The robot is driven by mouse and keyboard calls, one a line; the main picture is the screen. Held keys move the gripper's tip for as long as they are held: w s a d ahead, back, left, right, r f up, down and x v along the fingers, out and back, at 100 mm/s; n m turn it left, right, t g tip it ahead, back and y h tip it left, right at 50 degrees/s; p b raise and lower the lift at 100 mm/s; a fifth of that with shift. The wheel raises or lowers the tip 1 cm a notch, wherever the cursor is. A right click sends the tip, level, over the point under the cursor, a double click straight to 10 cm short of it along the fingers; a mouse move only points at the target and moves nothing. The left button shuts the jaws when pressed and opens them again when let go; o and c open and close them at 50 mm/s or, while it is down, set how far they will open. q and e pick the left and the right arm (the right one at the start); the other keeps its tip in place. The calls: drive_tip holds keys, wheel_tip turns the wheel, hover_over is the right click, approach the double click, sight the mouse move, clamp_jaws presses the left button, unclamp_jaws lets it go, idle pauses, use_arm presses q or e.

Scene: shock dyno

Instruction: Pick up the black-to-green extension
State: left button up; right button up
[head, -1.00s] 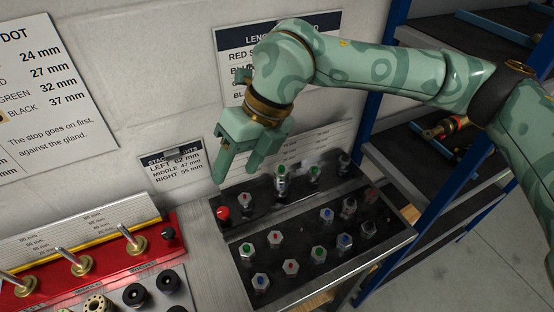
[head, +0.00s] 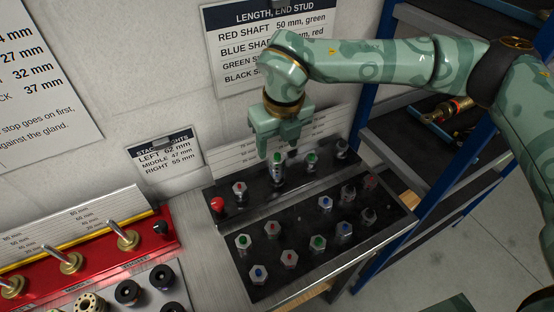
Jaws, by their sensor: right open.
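My right gripper (head: 278,146) hangs open and empty over the back row of the black tray (head: 320,215), fingers pointing down. Just below its fingers stands a tall upright metal piece with a green mark (head: 277,168); I cannot tell whether the fingers touch it. Another green-marked piece (head: 310,162) stands to its right, and a dark-topped piece (head: 342,149) farther right. Several hex pieces with red, green, blue or dark tops stand in the front rows, such as a green one (head: 318,242). I cannot tell which is the black-to-green extension. My left gripper is out of view.
A red knob (head: 217,204) stands at the tray's left end. A red fixture with brass levers (head: 128,240) is at left. A blue-framed shelf (head: 380,90) stands close on the right. Signs hang on the wall behind. A bare metal strip (head: 212,265) lies between tray and fixture.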

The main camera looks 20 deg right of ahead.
sight(278, 154)
drive_tip(key=f, duration=0.3)
drive_tip(key=f+b, duration=0.1)
drive_tip(key=f, duration=0.1)
drive_tip(key=shift+w+d, duration=0.1)
drive_tip(key=shift+w, duration=0.25)
drive_tip(key=shift+r, duration=0.15)
drive_tip(key=c, duration=1.1)
drive_tip(key=shift+o, duration=0.2)
drive_tip(key=shift+r, duration=0.1)
